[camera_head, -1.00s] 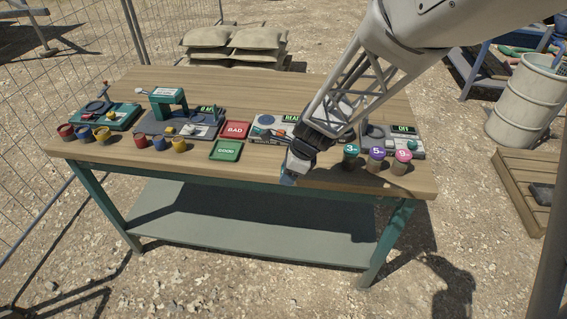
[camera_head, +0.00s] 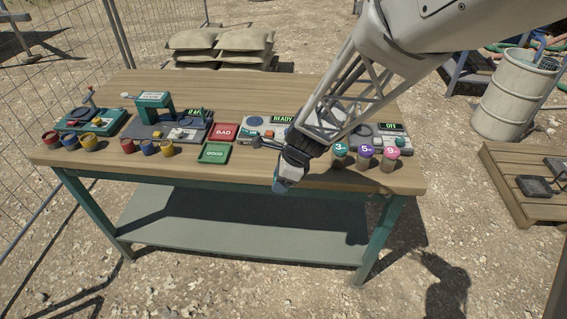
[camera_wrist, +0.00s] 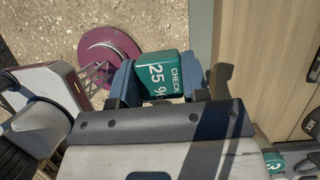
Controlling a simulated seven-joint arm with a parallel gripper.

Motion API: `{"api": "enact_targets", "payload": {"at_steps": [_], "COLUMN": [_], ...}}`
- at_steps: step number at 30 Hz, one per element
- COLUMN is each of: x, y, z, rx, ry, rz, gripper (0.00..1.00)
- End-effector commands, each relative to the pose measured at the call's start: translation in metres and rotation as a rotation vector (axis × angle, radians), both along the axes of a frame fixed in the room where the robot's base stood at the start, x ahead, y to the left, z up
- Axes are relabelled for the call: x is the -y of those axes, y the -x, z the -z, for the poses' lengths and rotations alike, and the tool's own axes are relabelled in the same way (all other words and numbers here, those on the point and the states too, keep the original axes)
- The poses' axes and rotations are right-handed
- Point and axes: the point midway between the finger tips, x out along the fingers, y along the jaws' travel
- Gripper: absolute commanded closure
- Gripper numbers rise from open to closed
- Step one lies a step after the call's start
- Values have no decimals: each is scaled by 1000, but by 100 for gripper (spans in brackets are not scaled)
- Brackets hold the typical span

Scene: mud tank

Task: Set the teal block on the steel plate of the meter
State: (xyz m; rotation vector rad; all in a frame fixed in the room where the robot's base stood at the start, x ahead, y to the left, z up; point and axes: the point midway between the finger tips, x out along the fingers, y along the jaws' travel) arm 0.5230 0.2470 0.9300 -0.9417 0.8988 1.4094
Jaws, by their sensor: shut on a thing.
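My gripper (camera_head: 281,186) is shut on the teal block (camera_wrist: 163,76), which reads "CHECK 25 %" in the wrist view. The block sits between the two blue-grey fingers (camera_wrist: 161,84). In the head view, my gripper hangs at the table's front edge, and the block cannot be made out there. A grey instrument with a green "READY" display (camera_head: 283,119) and a round grey plate (camera_head: 254,121) stands behind and left of my gripper. It appears to be the meter. My wrist covers its right part.
The red BAD tray (camera_head: 223,132) and green GOOD tray (camera_head: 214,153) lie left of my gripper. Lidded cups (camera_head: 365,153) stand to its right, before an instrument reading OFF (camera_head: 390,127). Small open cups (camera_head: 69,141) and other devices fill the left. The wooden table's (camera_head: 245,86) back strip is clear.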

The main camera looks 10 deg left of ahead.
Motion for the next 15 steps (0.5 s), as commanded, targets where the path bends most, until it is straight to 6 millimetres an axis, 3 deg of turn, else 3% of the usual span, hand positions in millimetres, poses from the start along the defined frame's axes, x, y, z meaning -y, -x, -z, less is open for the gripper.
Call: {"api": "enact_targets", "payload": {"at_steps": [8,15], "x": [-4,-18], "y": [-9,-45], "z": [-2,-10], "rx": [0,0], "ry": [-1,-6], "rz": [-1,-1], "gripper": [82,82]}}
